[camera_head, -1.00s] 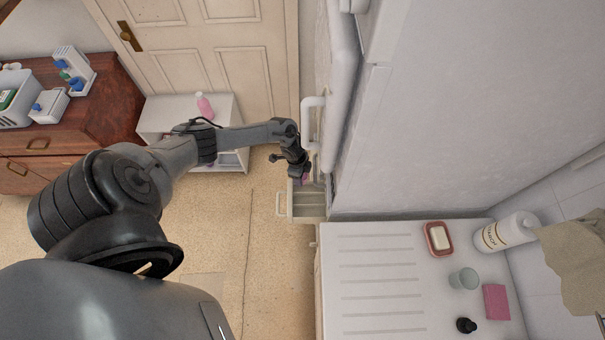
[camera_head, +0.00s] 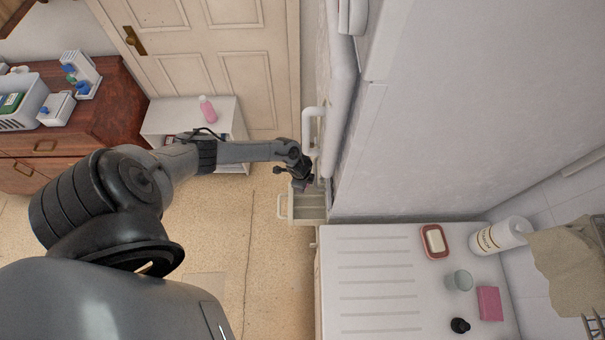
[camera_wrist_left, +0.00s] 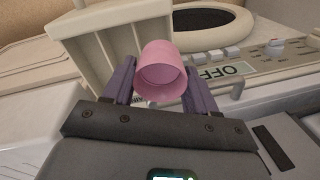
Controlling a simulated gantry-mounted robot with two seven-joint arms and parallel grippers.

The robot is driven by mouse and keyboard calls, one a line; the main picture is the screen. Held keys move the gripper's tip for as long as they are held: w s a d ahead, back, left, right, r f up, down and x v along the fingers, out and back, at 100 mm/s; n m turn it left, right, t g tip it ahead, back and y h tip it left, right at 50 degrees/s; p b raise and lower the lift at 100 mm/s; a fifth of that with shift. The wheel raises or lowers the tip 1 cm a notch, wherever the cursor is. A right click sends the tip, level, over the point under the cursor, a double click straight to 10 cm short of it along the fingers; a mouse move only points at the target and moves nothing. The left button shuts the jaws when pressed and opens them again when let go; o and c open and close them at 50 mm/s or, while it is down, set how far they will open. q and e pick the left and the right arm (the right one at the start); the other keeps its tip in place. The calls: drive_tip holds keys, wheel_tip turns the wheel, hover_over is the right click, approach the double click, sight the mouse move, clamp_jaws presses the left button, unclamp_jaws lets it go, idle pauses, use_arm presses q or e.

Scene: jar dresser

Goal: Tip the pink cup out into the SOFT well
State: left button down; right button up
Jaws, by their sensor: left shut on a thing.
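The pink cup (camera_wrist_left: 162,60) is held between the two fingers of my left gripper (camera_wrist_left: 160,88) in the left wrist view. The cup is tilted, with its open mouth facing the wrist camera; I cannot make out any contents. In the head view my left gripper (camera_head: 302,184) is over the back of the pulled-out dispenser drawer (camera_head: 308,206). The drawer's pale divided wells (camera_wrist_left: 120,45) show behind the cup in the left wrist view. No SOFT marking is readable. My right gripper is out of view.
A control panel (camera_wrist_left: 215,65) with buttons and an OFF label lies beside the drawer. A ribbed white worktop (camera_head: 375,245) holds a soap dish (camera_head: 434,240), a glass (camera_head: 458,281) and a bottle (camera_head: 502,236).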

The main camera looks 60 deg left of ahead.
use_arm(q)
drive_tip(key=shift+s+d+r+y+p, duration=0.15)
drive_tip(key=shift+d+r+y+p, duration=0.1)
drive_tip(key=shift+d+y+p, duration=0.2)
drive_tip(key=shift+s+d+r+t+y, duration=0.15)
drive_tip(key=shift+d+t+y, duration=0.25)
drive_tip(key=shift+d+y, duration=0.45)
drive_tip(key=d+y, duration=0.1)
drive_tip(key=d+y+b, duration=0.1)
drive_tip(key=d+t+y, duration=0.1)
drive_tip(key=y, duration=0.1)
drive_tip(key=shift+s+r, duration=0.35)
drive_tip(key=shift+d+y+b, duration=0.15)
drive_tip(key=shift+y+b, duration=0.25)
